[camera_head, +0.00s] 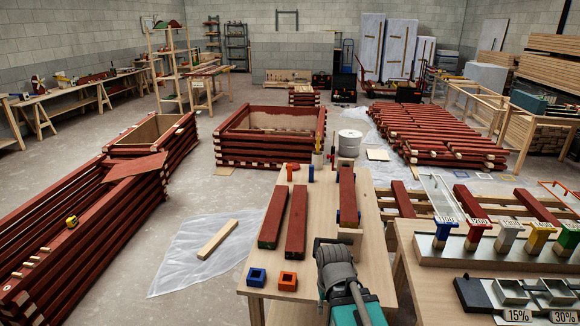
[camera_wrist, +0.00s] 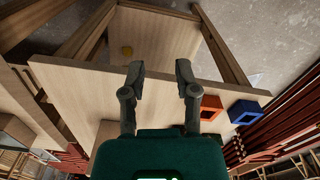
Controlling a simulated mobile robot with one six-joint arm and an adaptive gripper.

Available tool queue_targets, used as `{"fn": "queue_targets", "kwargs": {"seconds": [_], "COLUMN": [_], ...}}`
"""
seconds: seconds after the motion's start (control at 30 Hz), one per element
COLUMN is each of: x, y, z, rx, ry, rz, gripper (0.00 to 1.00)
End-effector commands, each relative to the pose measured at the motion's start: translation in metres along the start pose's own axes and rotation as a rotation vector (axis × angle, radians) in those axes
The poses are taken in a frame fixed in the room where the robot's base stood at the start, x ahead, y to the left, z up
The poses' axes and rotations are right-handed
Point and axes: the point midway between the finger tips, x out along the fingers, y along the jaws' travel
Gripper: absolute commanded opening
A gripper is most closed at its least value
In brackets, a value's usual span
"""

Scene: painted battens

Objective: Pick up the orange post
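The orange post (camera_head: 291,172) is a small piece with a wider top. It stands at the far left of the wooden table, beside a short blue post (camera_head: 311,173), in the head view. The orange post does not show in the wrist view. My arm is at the near right side of the table, well apart from the orange post.
An orange square socket (camera_head: 288,281) and a blue square socket (camera_head: 256,277) sit at the table's near edge. Red battens (camera_head: 297,222) lie along the tabletop (camera_head: 254,262). Another red batten (camera_head: 347,195) rests on supports at the right. A side bench (camera_head: 425,290) holds coloured labelled pieces.

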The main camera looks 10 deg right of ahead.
Motion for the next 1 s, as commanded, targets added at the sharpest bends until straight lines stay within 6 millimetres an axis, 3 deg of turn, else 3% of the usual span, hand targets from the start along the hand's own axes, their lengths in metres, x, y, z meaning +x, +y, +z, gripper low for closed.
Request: {"fn": "queue_targets", "kwargs": {"seconds": [0.03, 0.3, 0.73, 0.83, 1.0], "x": [-0.019, -0.048, -0.051, -0.051, -0.051], "y": [0.000, 0.000, 0.000, 0.000, 0.000], "z": [0.000, 0.000, 0.000, 0.000, 0.000], "rx": [0.000, 0.000, 0.000, 0.000, 0.000], "ry": [0.000, 0.000, 0.000, 0.000, 0.000], "rz": [0.000, 0.000, 0.000, 0.000, 0.000], "gripper": [0.40, 0.40, 0.40, 0.57, 0.57]}}
